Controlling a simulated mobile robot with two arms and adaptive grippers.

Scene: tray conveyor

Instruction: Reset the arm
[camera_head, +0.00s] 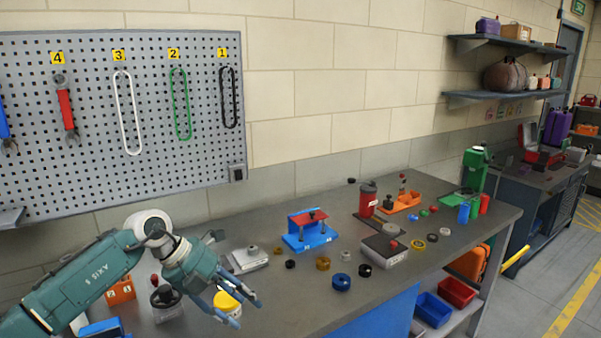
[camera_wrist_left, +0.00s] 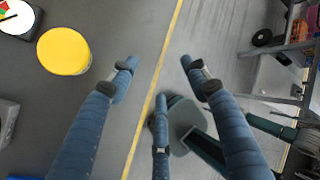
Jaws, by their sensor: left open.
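My left arm comes in from the lower left in the head view. Its gripper (camera_head: 243,311) is over the front part of the grey workbench (camera_head: 290,300), beside a yellow-topped round container (camera_head: 228,301). In the left wrist view the blue fingers of this gripper (camera_wrist_left: 160,75) are spread apart with nothing between them. Below them are the bench's yellow-striped edge and the grey floor. The yellow lid (camera_wrist_left: 64,51) lies to the left of the fingers, apart from them. My right gripper is not in view.
A blue fixture with a red top (camera_head: 309,230), a grey box (camera_head: 385,250) and several small rings stand on the bench to the right. A dark jar (camera_head: 166,302) and an orange block (camera_head: 121,291) are near my arm. A pegboard (camera_head: 200,120) hangs behind.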

